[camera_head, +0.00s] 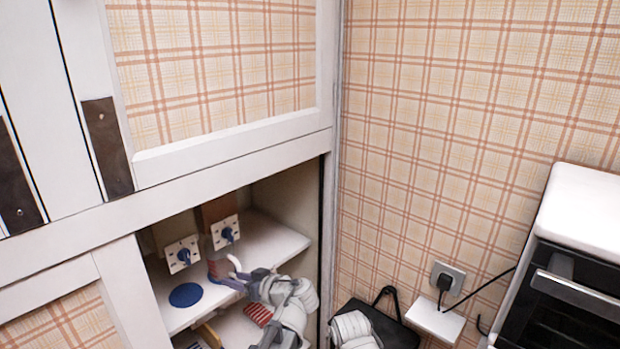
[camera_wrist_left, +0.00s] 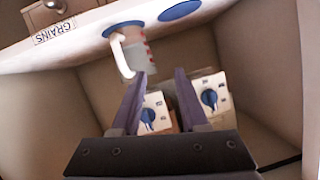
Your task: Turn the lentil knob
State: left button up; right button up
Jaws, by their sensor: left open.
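Two white plates with blue knobs are inside the cupboard, a left knob (camera_head: 183,255) and a right knob (camera_head: 228,234). I cannot read which is lentil. The wrist view is upside down and shows the right knob (camera_wrist_left: 148,116) between the fingers, beyond them, and the left knob (camera_wrist_left: 209,98) outside them. My left gripper (camera_head: 236,276) is open and empty near the shelf; it also shows in the wrist view (camera_wrist_left: 161,73). A cup (camera_head: 214,270) with a white handle stands below the right knob; it also shows in the wrist view (camera_wrist_left: 136,57). My right gripper is not in view.
A blue disc (camera_head: 186,295) lies bare on the white shelf (camera_head: 272,243) below the left knob. A striped red thing (camera_head: 258,314) is on the lower shelf. Cupboard walls surround the opening. A black bag-like object (camera_head: 388,325), an outlet (camera_head: 447,279) and an appliance (camera_head: 570,270) are at right.

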pick_arm(q)
jog(key=s+d+f+m+g+h, duration=0.2)
jog(key=s+f+m+g+h, duration=0.35)
jog(key=s+f+h, duration=0.55)
jog(key=s+d+f+m+g, duration=0.1)
jog(key=s+d+f+m, duration=0.1)
jog(key=d, duration=0.6)
jog(key=s+d+f+m+g, duration=0.1)
jog(key=s+d+m, duration=0.4)
jog(key=d, duration=0.3)
jog(key=shift+s+f, duration=0.35)
jog(key=shift+s, duration=0.1)
